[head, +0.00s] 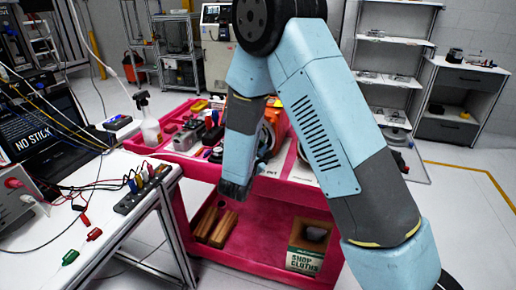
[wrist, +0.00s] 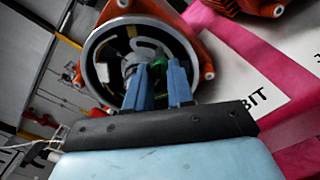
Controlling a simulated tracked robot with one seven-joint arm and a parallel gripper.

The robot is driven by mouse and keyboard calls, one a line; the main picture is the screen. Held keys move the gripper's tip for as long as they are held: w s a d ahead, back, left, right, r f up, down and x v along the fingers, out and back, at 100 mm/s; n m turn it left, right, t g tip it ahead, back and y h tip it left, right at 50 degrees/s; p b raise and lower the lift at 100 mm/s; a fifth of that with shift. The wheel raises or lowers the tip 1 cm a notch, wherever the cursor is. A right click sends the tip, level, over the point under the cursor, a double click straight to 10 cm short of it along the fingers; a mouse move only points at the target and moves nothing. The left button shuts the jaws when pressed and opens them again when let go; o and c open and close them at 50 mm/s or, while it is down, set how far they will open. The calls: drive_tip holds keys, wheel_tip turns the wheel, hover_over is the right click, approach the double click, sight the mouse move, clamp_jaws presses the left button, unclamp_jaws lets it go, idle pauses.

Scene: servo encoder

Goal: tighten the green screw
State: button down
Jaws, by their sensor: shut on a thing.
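An orange servo motor (wrist: 195,42) with an open, round end fills the upper middle of the wrist view. A dark ring (wrist: 93,62) surrounds pale inner parts. My gripper (wrist: 157,70) points into this opening, its two blue fingers on either side of a green part (wrist: 158,88), which looks like the green screw. The fingers hide most of it, so its head and seating cannot be made out. In the head view, my arm covers most of the motor; some orange (head: 272,115) shows beside it on the pink cart (head: 180,185).
A white sheet with printed letters (wrist: 255,70) lies beside the motor, and another orange unit (wrist: 262,8) is at the top right. A workbench (head: 95,205) with wires and a laptop stands left. A spray bottle (head: 148,125) stands on the cart; a cloths box (head: 308,245) sits below.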

drive_tip(key=m, duration=0.4)
drive_tip(key=shift+m, duration=0.3)
drive_tip(key=shift+f+m, duration=0.1)
drive_tip(key=shift+m, duration=1.4)
drive_tip(key=shift+s+d, duration=0.1)
drive_tip(key=c, duration=1)
unclamp_jaws()
drive_tip(key=shift+o, duration=0.2)
drive_tip(key=v, duration=1.3)
drive_tip(key=shift+s, duration=0.3)
drive_tip(key=shift+m, duration=0.3)
